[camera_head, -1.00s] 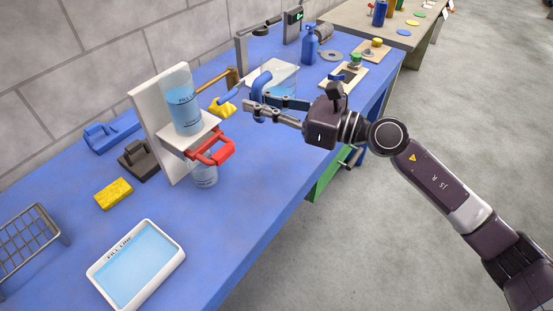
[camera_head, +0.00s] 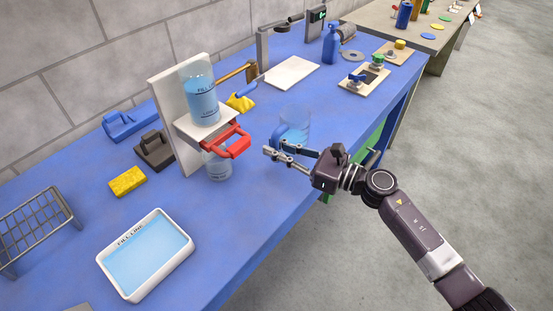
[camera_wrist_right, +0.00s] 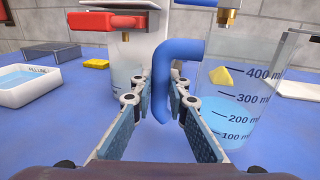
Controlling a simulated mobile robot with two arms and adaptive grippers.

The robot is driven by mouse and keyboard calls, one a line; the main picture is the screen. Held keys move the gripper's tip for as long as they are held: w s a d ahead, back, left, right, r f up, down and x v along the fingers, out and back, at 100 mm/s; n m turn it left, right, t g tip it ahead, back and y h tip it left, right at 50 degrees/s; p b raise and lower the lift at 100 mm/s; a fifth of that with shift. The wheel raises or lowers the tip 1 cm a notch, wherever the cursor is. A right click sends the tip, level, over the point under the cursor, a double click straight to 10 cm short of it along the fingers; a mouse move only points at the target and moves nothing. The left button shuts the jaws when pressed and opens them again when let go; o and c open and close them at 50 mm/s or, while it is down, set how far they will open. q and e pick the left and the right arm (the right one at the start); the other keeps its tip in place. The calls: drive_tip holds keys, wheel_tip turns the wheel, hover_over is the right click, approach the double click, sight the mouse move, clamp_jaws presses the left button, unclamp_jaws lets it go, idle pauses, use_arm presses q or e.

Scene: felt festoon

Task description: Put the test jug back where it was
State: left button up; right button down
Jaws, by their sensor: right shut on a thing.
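The test jug (camera_head: 297,122) is a clear beaker with a blue hooked handle and blue water in it. In the right wrist view the jug (camera_wrist_right: 238,105) stands upright, with marks from 100 to 400 ml and water a little above the 200 mark. My right gripper (camera_head: 276,147) is shut on the blue handle (camera_wrist_right: 180,60), with the fingers on either side of it. The jug is over the blue bench near its front edge; I cannot tell whether its base touches the bench. My left gripper is not in view.
Left of the jug stands a white stand (camera_head: 165,105) with a water cylinder (camera_head: 202,98), a red handle (camera_head: 226,143) and a vessel below. A white plate (camera_head: 292,72) lies bare behind the jug. A water tray (camera_head: 185,258) is at the front. Bench space around the jug is clear.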

sight(276, 161)
wheel_tip(276, 161, down, 4)
drive_tip(key=shift+r, duration=0.15)
drive_tip(key=shift+f+b, duration=0.2)
drive_tip(key=shift+b, duration=0.15)
drive_tip(key=c, duration=1.9)
unclamp_jaws()
drive_tip(key=shift+r, duration=0.1)
